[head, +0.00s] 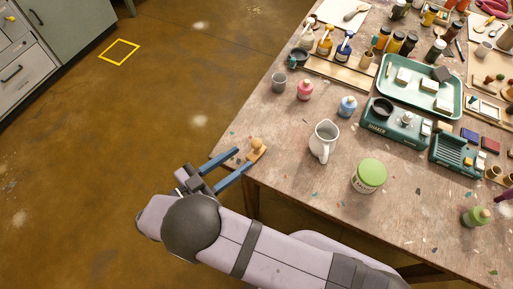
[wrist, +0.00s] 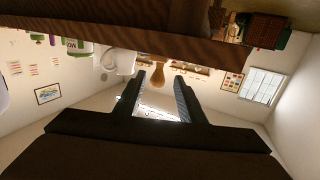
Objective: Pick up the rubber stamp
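The rubber stamp (head: 256,148) is at the near left corner of the table, with a round tan knob and a wooden base. My gripper (head: 244,159) is open, its two blue fingers reaching over the table edge toward the stamp. In the head view the stamp is at the fingertips, slightly beyond them. In the wrist view the stamp's tan handle (wrist: 158,74) shows in the gap between the fingertips of my gripper (wrist: 161,78), with space on both sides. I see no clear contact with the stamp.
A white pitcher (head: 324,141) and a green-lidded jar (head: 369,176) stand to the right. A pink bottle (head: 305,90), a blue bottle (head: 347,106) and a grey cup (head: 279,83) stand farther back. The tabletop (head: 285,160) right around the stamp is clear.

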